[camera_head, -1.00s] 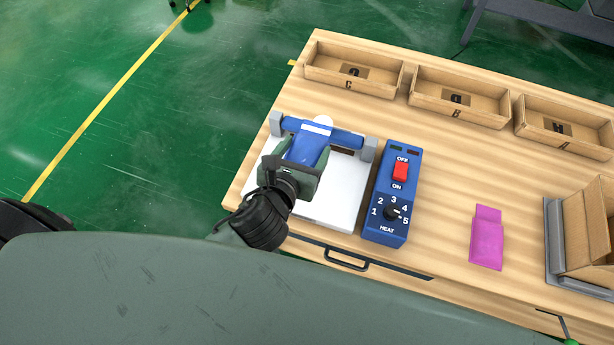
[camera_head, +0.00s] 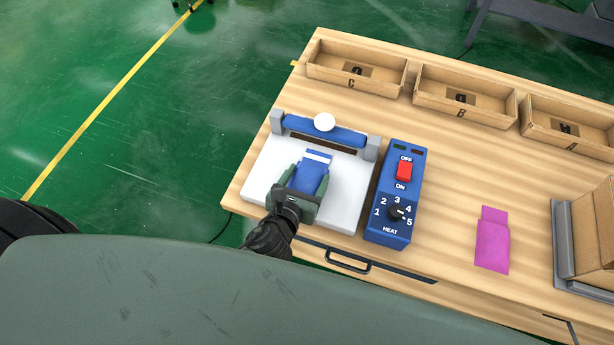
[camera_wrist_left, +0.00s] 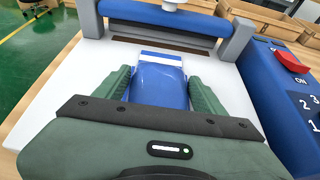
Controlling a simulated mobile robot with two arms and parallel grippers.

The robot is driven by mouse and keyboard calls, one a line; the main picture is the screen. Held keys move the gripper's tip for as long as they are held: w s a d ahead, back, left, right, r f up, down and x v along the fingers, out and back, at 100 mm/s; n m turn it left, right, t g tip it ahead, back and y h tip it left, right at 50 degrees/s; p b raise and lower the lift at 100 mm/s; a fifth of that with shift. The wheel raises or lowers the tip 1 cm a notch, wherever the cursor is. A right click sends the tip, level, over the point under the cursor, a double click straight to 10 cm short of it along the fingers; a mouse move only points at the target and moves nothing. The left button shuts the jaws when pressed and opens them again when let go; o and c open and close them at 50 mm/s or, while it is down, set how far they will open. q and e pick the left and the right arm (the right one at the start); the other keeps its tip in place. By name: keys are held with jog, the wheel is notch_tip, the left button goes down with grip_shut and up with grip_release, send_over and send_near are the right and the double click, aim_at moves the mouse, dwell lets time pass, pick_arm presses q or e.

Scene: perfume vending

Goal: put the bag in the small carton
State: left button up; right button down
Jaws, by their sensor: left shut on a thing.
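The blue bag (camera_head: 311,174) with a white band at its far end is between the fingers of my left gripper (camera_head: 302,186), over the white plate of the sealer (camera_head: 262,172). In the left wrist view the bag (camera_wrist_left: 158,82) lies between both green fingers of the left gripper (camera_wrist_left: 160,92), which is shut on it. The bag's far end is apart from the sealer's blue bar (camera_head: 340,136). A brown carton (camera_head: 592,235) stands at the right edge, partly cut off; I cannot tell whether it is the small carton. My right gripper is out of view.
A blue control box (camera_head: 392,215) with a red switch stands right of the sealer. A magenta packet (camera_head: 492,240) lies on the wooden table (camera_head: 455,190). Open cardboard trays C (camera_head: 350,83), B (camera_head: 460,112) and A (camera_head: 565,140) line the back edge.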

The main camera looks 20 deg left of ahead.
pick_arm(q)
jog(key=shift+f, duration=0.15)
jog(key=o, duration=1.4)
jog(key=shift+o, duration=0.2)
